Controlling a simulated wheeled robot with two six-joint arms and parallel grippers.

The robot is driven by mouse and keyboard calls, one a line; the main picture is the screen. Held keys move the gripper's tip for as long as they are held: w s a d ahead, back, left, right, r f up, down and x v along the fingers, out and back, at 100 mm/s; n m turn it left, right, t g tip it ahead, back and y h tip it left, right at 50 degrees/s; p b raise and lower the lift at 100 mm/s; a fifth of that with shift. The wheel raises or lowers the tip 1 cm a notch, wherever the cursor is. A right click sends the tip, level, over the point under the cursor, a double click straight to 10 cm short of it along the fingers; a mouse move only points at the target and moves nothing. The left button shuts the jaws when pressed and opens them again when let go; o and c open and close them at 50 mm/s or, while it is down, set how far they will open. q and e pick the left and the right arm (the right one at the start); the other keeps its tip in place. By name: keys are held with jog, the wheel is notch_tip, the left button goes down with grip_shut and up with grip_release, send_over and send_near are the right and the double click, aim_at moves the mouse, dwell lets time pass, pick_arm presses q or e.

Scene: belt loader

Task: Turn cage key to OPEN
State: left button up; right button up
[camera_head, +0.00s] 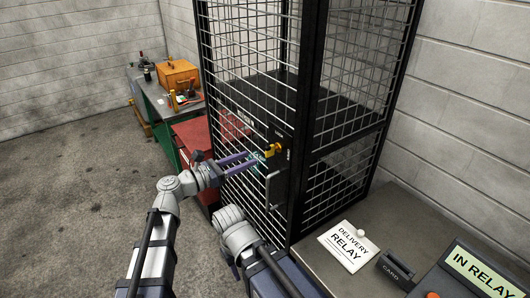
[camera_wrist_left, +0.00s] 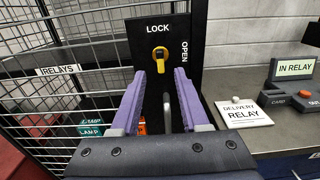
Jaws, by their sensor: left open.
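The yellow cage key (camera_head: 273,150) sits in a black lock plate on the cage door. In the left wrist view the key (camera_wrist_left: 160,57) stands upright below the word LOCK (camera_wrist_left: 158,28), with the word OPEN (camera_wrist_left: 185,52) at the plate's right. My left gripper (camera_head: 248,160) is open in front of the plate. In the left wrist view its purple fingers (camera_wrist_left: 160,78) are apart, either side of and a little below the key, with nothing between them. I cannot tell whether they touch the plate. My right gripper is not in view.
A grey door handle (camera_head: 271,188) is below the key. The black mesh cage (camera_head: 245,45) rises behind it. A grey counter (camera_head: 318,268) at right holds a DELIVERY RELAY card (camera_head: 345,250) and an IN RELAY panel (camera_head: 478,272). Floor at left is clear.

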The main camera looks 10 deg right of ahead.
aim_at(266, 152)
pick_arm(q)
jog(key=x, duration=0.7)
jog(key=shift+w+d, duration=0.1)
jog(key=shift+d, duration=0.2)
grip_shut()
dwell(0.4)
